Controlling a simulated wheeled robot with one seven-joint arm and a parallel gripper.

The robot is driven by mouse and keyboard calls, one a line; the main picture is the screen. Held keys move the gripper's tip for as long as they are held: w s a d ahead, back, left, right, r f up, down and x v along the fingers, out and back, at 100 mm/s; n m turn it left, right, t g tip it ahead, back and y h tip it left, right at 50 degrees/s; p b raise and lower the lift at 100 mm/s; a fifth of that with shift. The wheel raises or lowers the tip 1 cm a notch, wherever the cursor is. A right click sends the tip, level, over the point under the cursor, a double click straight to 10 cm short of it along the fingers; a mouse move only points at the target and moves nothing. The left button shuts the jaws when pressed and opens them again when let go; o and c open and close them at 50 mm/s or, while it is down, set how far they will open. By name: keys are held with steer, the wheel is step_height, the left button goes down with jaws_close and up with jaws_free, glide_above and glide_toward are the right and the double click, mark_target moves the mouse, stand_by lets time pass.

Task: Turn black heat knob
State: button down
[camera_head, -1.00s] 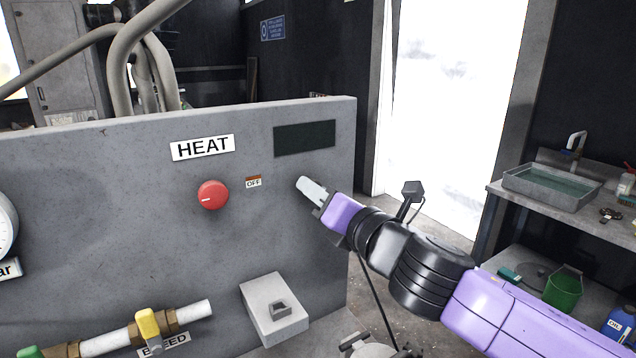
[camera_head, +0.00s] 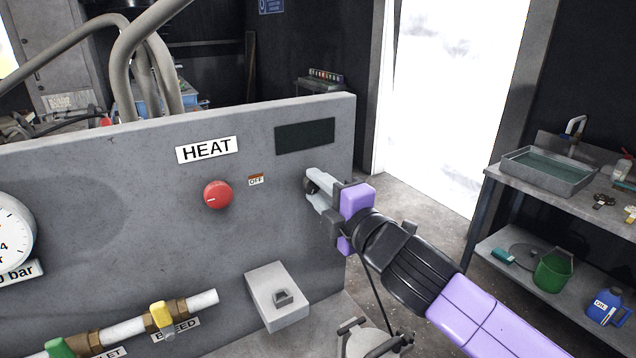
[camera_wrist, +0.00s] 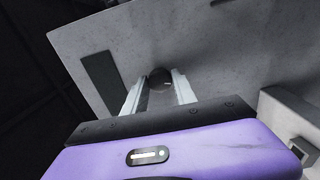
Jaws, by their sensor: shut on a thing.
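The black heat knob (camera_head: 311,186) is on the grey panel, right of the red knob and below the dark display. It is partly hidden by my gripper (camera_head: 316,190) in the head view. In the wrist view the round dark knob (camera_wrist: 160,80) sits between the two pale fingers of my gripper (camera_wrist: 160,92). The fingers are shut on the knob from either side. A red knob (camera_head: 217,195) with a white mark sits below the HEAT label (camera_head: 207,150), beside a small OFF tag (camera_head: 256,180).
A grey box (camera_head: 277,297) juts from the panel's lower right. A pipe with a yellow valve handle (camera_head: 161,315) runs along the lower left. A bench with a tray (camera_head: 548,172) stands at the right. The floor between bench and panel has open room.

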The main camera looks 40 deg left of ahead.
steer(key=m, duration=0.3)
steer(key=shift+m+p, duration=0.35)
steer(key=shift+m, duration=0.05)
steer(key=m, duration=0.3)
steer(key=shift+f+m, duration=0.1)
steer(key=shift+m, duration=0.2)
steer(key=m+b, duration=0.1)
steer(key=m, duration=0.3)
steer(key=shift+f, duration=0.15)
steer(key=shift+m+b, duration=0.4)
steer(key=shift+m, duration=0.8)
steer(key=c, duration=1)
jaws_free()
